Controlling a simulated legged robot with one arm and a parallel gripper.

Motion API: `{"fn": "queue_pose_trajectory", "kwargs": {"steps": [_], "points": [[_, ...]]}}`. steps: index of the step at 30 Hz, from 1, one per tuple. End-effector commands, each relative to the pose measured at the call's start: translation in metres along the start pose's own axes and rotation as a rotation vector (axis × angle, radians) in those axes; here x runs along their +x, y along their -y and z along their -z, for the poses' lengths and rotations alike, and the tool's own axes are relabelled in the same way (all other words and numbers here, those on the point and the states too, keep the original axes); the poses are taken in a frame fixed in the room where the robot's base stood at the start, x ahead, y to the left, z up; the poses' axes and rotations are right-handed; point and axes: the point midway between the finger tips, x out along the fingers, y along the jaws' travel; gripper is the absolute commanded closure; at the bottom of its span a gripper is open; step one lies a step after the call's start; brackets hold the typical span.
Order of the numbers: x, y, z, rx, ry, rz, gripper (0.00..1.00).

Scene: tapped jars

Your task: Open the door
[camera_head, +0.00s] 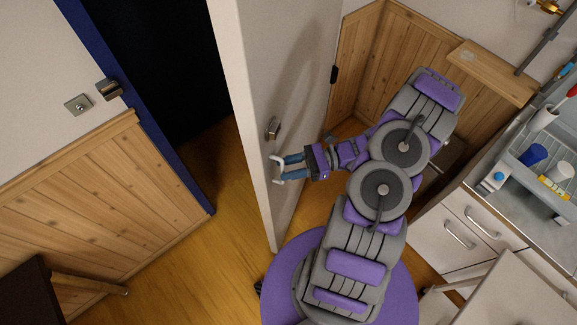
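The white door (262,80) stands ajar, swung away from its dark blue frame (160,125), with a dark opening to its left. A metal knob or handle plate (273,128) is on the door face that looks to the right. My gripper (276,170) is at the door's face, just below the handle. Its two pale fingertips show apart, with a gap between them, and nothing shows held. I cannot tell whether the fingers touch the door.
A counter with drawers (466,232), holding a blue cup (533,155), stands at the right. A pale tabletop (515,297) is at lower right. A dark piece of furniture (28,292) is at lower left. Open wooden floor (195,265) lies in front of the doorway.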

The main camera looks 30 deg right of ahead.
Motion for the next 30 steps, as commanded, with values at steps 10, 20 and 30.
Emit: {"fn": "queue_pose_trajectory", "kwargs": {"steps": [10,20,30], "points": [[-0.007,0.0,0.0,-0.001,-0.002,-0.001,0.62],[-0.072,0.001,0.002,0.0,-0.001,0.003,0.62],[-0.134,0.001,0.002,0.0,-0.002,0.001,0.62]]}}
